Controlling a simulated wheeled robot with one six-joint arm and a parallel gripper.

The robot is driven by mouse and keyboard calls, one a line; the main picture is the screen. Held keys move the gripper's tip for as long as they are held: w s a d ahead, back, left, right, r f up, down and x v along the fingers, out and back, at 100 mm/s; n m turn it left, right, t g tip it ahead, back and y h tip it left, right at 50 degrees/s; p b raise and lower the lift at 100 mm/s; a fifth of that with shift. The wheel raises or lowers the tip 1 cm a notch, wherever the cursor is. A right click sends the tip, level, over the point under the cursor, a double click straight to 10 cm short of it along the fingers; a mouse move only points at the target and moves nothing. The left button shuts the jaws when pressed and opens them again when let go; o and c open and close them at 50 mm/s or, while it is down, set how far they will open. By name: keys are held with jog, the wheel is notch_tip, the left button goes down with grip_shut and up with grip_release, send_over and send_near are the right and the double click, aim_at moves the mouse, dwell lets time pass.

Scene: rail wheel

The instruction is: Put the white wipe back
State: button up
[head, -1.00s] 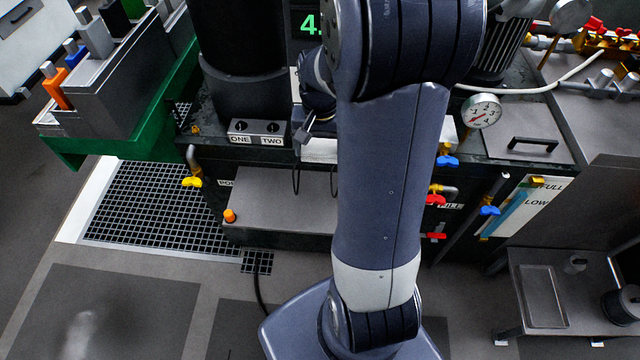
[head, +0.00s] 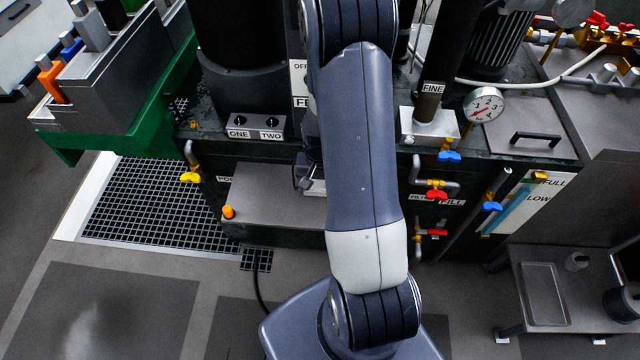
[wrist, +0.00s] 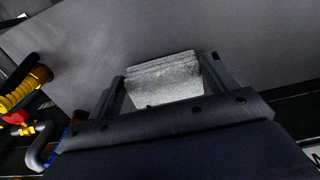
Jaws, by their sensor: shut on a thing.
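In the wrist view my gripper (wrist: 168,84) is shut on the white wipe (wrist: 165,80), a pale grey-white folded cloth held between its two fingers. A plain grey surface lies beyond the wipe; I cannot tell whether the wipe touches it. In the head view my arm covers the middle of the picture.
The grey shelf (head: 275,200) with an orange knob (head: 228,212) is on the machine front. Valves with blue handles (head: 449,156) and red handles (head: 437,195) stick out on the right. A gauge (head: 484,104) stands above. A side table (head: 545,295) is at lower right.

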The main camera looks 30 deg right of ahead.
aim_at(320, 187)
jog(key=shift+f, duration=0.2)
jog(key=o, duration=0.8)
jog(key=shift+r, duration=0.15)
notch_tip(320, 187, up, 12)
jog(key=shift+r+p, duration=0.1)
jog(key=shift+p, duration=0.45)
